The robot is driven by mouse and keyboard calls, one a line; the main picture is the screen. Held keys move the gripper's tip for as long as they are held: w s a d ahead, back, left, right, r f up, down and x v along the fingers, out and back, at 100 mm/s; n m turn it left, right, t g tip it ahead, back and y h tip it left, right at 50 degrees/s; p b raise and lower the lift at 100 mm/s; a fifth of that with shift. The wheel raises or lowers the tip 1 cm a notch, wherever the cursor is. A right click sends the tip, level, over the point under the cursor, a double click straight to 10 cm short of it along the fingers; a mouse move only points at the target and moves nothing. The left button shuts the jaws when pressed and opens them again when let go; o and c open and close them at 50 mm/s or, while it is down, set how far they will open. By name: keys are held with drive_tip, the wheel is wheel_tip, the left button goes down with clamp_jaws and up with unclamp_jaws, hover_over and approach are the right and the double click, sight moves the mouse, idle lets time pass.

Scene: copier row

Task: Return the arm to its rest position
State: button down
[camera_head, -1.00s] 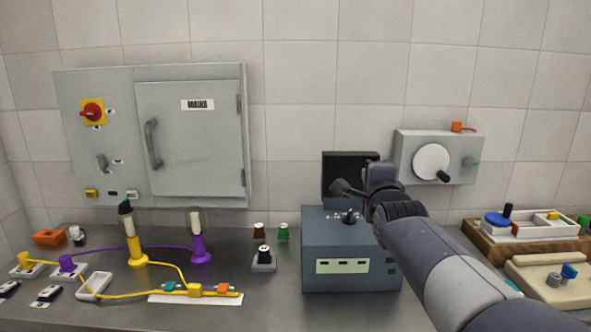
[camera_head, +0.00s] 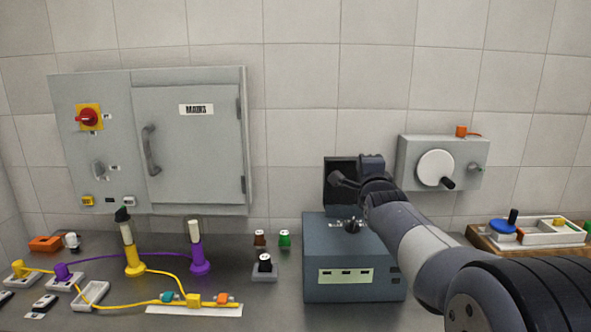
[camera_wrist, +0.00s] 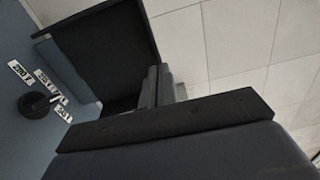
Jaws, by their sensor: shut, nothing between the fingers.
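My gripper (camera_head: 338,177) is shut and empty. It hangs in the air above the blue-grey box (camera_head: 353,285), in front of the raised dark panel (camera_head: 333,199) at the box's back. My arm comes in from the lower right. In the wrist view the narrow grey fingers (camera_wrist: 158,86) are together, with the dark panel (camera_wrist: 105,50) behind them. A black knob (camera_wrist: 38,104) with small white labels shows on the box top, apart from the fingers; the knob also shows in the head view (camera_head: 352,226).
A grey mains cabinet (camera_head: 190,150) and a grey wall unit with a white dial (camera_head: 435,169) hang on the tiled wall. Yellow and purple posts (camera_head: 133,258) with cables stand at the left. A tray (camera_head: 550,240) lies at the right.

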drive_tip(key=s+f+t+b, duration=0.5)
drive_tip(key=f+t+b, duration=0.1)
drive_tip(key=b, duration=1.1)
drive_tip(key=shift+s+f+t, duration=0.4)
drive_tip(key=shift+f, duration=0.15)
drive_tip(key=shift+s+r, duration=0.1)
